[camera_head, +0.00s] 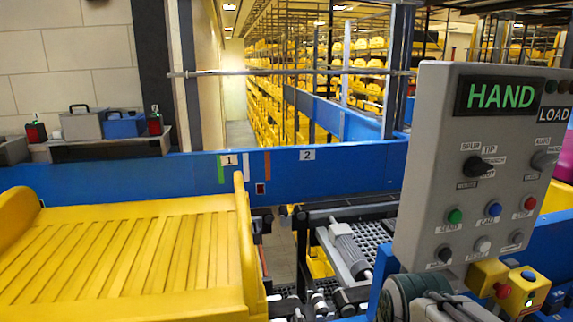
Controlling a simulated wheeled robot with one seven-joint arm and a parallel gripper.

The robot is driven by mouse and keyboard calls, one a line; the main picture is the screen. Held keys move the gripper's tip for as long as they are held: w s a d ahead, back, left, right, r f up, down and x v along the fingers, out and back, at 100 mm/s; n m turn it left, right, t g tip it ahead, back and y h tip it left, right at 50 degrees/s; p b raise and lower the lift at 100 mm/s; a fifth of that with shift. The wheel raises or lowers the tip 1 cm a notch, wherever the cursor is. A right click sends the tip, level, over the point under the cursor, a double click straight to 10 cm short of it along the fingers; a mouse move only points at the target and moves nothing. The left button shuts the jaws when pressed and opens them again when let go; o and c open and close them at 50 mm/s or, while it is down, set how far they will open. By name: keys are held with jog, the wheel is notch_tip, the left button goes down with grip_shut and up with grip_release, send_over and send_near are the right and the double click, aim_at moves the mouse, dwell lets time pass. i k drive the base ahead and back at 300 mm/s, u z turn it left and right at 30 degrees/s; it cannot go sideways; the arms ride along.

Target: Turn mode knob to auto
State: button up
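A grey control panel (430,165) stands at the right, with a lit display reading HAND in green (501,96). A rounded grey-green part and grey links, which look like my arm's end, show at the bottom edge below the panel. They are apart from the knobs, and I cannot make out the fingers.
Green (455,216), blue (494,209) and red (530,203) buttons sit below the knobs. A yellow box (522,292) with a blue button is under the panel. A yellow slatted tray (130,260) fills the left, before a blue rail (350,165). Conveyor rollers (345,250) lie in the middle.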

aim_at(541, 162)
jog(key=u, duration=0.05)
jog(key=k, duration=0.5)
jog(key=z, duration=0.5)
jog(key=i, duration=0.45)
jog(key=z, duration=0.7)
jog(key=k, duration=0.5)
jog(key=z, duration=0.9)
jog(key=i, duration=0.75)
jog(key=u, duration=0.2)
